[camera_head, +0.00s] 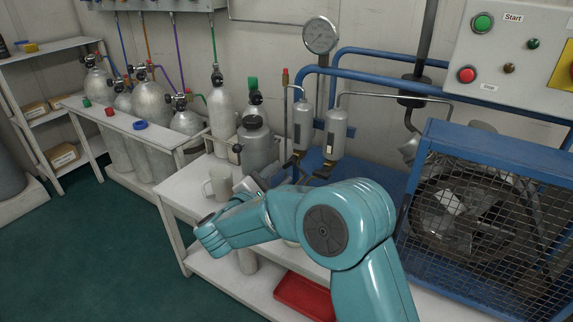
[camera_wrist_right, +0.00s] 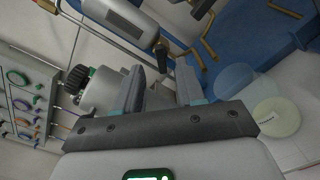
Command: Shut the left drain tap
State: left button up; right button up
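In the head view, two grey filter bottles hang below the gauge: the left one (camera_head: 303,126) and the right one (camera_head: 336,133). The left drain tap (camera_head: 293,161) is a small brass and dark fitting under the left bottle; its handle position is too small to tell. My right gripper (camera_head: 251,184) is in front and to the left of it, partly hidden by my teal arm. In the right wrist view, the gripper (camera_wrist_right: 160,82) has its fingers apart, with no tap visibly held. A bottle (camera_wrist_right: 127,18) and brass fittings (camera_wrist_right: 203,45) lie beyond the fingers. My left gripper is not in view.
A mug (camera_head: 219,183) and grey cylinder (camera_head: 257,150) stand close to my right gripper on the white bench. A blue caged fan (camera_head: 490,225) is at right. A red tray (camera_head: 304,296) lies on the lower shelf. Open green floor is at left.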

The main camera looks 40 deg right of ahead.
jog(key=p+v, duration=0.1)
jog(key=v, duration=0.9)
jog(key=shift+s+a+p, duration=0.15)
jog(key=shift+a+p, duration=0.15)
jog(key=shift+a, duration=0.05)
